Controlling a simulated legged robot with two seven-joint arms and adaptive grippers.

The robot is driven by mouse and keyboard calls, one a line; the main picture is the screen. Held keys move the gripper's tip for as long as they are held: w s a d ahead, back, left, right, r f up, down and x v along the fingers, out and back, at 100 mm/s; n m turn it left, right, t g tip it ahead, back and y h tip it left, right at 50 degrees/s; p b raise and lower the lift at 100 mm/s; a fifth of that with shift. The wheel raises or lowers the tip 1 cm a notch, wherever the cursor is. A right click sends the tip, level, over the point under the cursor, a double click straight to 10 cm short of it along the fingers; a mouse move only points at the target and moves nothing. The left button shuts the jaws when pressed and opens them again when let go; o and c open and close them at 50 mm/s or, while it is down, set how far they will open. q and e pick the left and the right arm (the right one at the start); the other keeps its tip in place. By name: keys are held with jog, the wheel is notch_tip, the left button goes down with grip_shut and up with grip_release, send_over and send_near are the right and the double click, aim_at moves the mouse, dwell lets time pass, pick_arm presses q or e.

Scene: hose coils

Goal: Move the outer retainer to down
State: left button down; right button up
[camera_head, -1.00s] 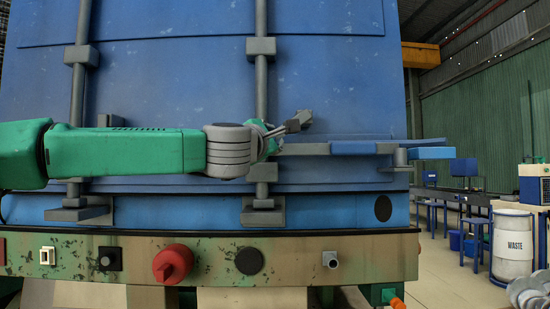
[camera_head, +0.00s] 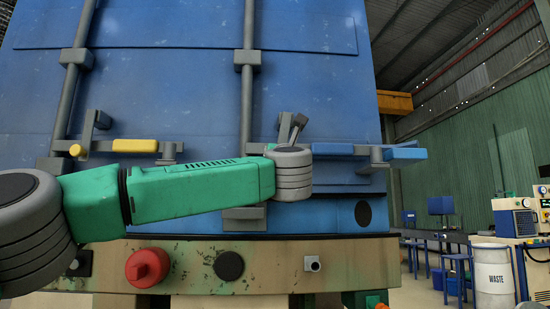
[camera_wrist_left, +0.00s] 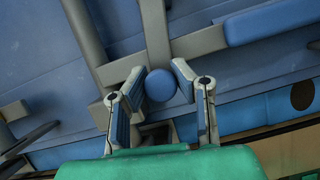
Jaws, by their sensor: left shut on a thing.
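A long blue handle (camera_head: 332,149) lies level across the blue container door, and its blue grip also shows in the left wrist view (camera_wrist_left: 270,22). At its right end a bracket carries a blue-tipped piece (camera_head: 405,154), pointing right and roughly level; it may be the outer retainer. In the left wrist view my left gripper (camera_wrist_left: 160,76) has its fingers on either side of a round blue knob (camera_wrist_left: 160,84), at the handle's left end, and is shut on it. In the head view my grey wrist hides the knob and most of the gripper. My right gripper is not in view.
A second handle with a yellow grip (camera_head: 135,146) and yellow knob (camera_head: 76,150) is to the left. Vertical lock rods (camera_head: 247,85) run up the door. A red knob (camera_head: 147,267) juts from the lower beam. A waste barrel (camera_head: 493,275) stands far right.

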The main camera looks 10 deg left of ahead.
pick_arm(q)
jog(key=shift+w+d+f+n+y, duration=0.2)
jog(key=shift+d+f+n+y, duration=0.1)
jog(key=shift+d+n, duration=0.25)
jog(key=shift+w+d+f+n+y, duration=0.15)
jog(key=shift+d+f+n+y, duration=0.15)
jog(key=shift+d+n, duration=0.25)
jog(key=c, duration=1.4)
grip_release()
jog(key=shift+o, duration=0.7)
jog(key=shift+w+d, duration=0.1)
jog(key=shift+w, duration=0.15)
jog(key=v, duration=1.2)
jog(key=shift+d+r, duration=0.15)
jog(key=shift+r, duration=0.05)
jog(key=shift+s, duration=0.15)
